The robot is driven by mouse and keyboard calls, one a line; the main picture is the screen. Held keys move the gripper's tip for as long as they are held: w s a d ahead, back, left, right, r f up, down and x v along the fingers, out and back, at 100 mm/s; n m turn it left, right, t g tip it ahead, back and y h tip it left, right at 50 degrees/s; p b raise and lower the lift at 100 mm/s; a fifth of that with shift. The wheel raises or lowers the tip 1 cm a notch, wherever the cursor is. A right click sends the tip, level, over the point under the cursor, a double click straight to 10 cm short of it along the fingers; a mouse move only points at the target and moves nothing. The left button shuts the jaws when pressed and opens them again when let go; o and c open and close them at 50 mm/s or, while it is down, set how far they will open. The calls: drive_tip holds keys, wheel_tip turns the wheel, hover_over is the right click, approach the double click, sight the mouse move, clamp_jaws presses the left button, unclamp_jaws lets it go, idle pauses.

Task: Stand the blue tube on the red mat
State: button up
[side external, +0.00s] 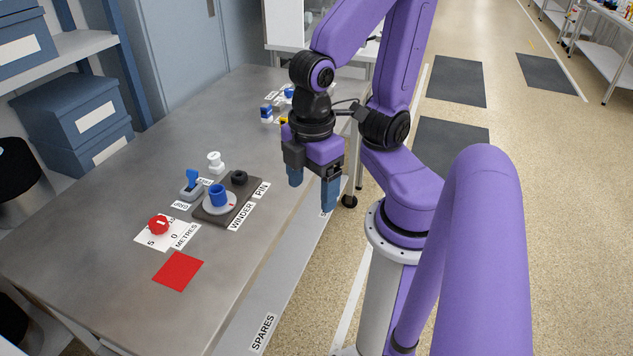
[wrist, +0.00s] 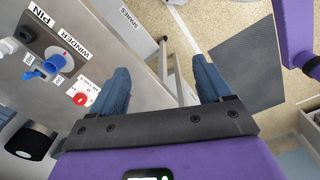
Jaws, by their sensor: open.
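The blue tube (side external: 218,194) stands upright on a pale grey disc on the dark winder plate. It also shows in the wrist view (wrist: 55,63), at the upper left.
A black ring (side external: 239,177) sits on the winder plate (side external: 242,193). A blue-handled lever (side external: 192,185), a white spool (side external: 214,161) and a red knob (side external: 159,224) stand around it. Small items lie at the bench's far end. The bench around the mat is clear.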

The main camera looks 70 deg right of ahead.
drive_tip(key=shift+s+d+r+y, duration=0.1)
drive_tip(key=shift+s+y, duration=0.2)
drive_tip(key=shift+s, duration=0.1)
drive_tip(key=shift+w, duration=0.15)
drive_tip(key=w+a+f+n+t+h, duration=0.15)
drive_tip(key=w+n, duration=0.25)
drive_tip(key=w, duration=1.2)
drive_tip(key=n+h, duration=0.3)
drive_tip(key=n, duration=0.1)
approach(217, 192)
drive_tip(key=f, duration=0.1)
drive_tip(key=s+f, duration=0.1)
drive_tip(key=f, duration=0.1)
drive_tip(key=shift+d+g, duration=0.1)
drive_tip(key=shift+g, duration=0.15)
drive_tip(key=shift+w+x, duration=0.2)
drive_tip(key=shift+x, duration=1.1)
drive_tip(key=shift+w+x, duration=0.15)
drive_tip(key=shift+x, duration=1.2)
drive_tip(key=shift+r, duration=0.1)
